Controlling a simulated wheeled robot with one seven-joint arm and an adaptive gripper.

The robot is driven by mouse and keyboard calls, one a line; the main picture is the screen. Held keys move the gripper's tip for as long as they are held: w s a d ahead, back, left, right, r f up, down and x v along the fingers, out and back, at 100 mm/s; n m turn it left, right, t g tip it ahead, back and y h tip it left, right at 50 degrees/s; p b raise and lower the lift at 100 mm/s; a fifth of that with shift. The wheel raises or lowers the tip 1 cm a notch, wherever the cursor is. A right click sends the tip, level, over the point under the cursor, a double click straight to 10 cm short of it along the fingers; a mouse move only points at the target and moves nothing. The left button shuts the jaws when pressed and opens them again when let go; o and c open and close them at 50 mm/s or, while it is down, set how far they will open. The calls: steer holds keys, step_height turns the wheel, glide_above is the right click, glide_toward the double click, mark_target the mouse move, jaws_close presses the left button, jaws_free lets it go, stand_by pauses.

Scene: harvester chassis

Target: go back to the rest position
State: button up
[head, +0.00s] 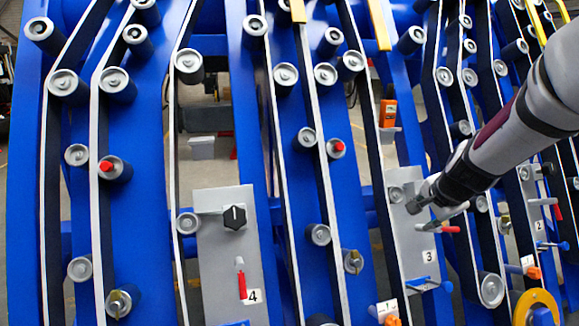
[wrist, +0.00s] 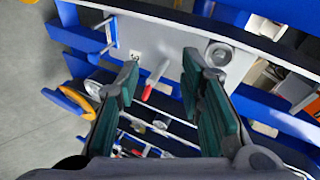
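My gripper (head: 425,207) is at the right in the head view, in front of the grey panel marked 3 (head: 413,268). In the wrist view my gripper (wrist: 162,68) is open, its two green-padded fingers wide apart. A grey panel (wrist: 165,38) lies beyond the fingertips. A red-handled lever (wrist: 149,91) shows between the fingers; I cannot tell its distance from them. A red handle (head: 450,229) also shows beside the gripper in the head view. A round grey knob (wrist: 219,53) is by the right finger. Nothing is held.
Blue chassis beams with belts and grey rollers fill the head view. A panel marked 4 (head: 216,290) with a black knob (head: 234,217) and a red lever (head: 242,285) stands left of my gripper. A yellow-orange ring (head: 538,303) is at lower right. Bare floor (wrist: 35,110) shows at left.

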steer(key=s+a+r+n+g+y, duration=0.15)
steer(key=s+a+n, duration=0.35)
steer(key=s, duration=0.5)
steer(key=s+a+r+n+g+y, duration=0.1)
steer(key=s+a+r+n+g, duration=0.15)
steer(key=s+a, duration=0.65)
steer(key=s+f+n+g+h, duration=0.1)
steer(key=s+n+g, duration=0.45)
steer(key=s, duration=1.95)
step_height(320, 180, up, 36)
steer(key=n+t+p, duration=0.1)
steer(key=t+p, duration=0.4)
steer(key=p, duration=2.9)
steer(key=shift+s+d+r+n+t+p, duration=0.15)
steer(key=shift+s+d+n+t+p, duration=0.15)
steer(key=shift+d+n+t+p, duration=0.1)
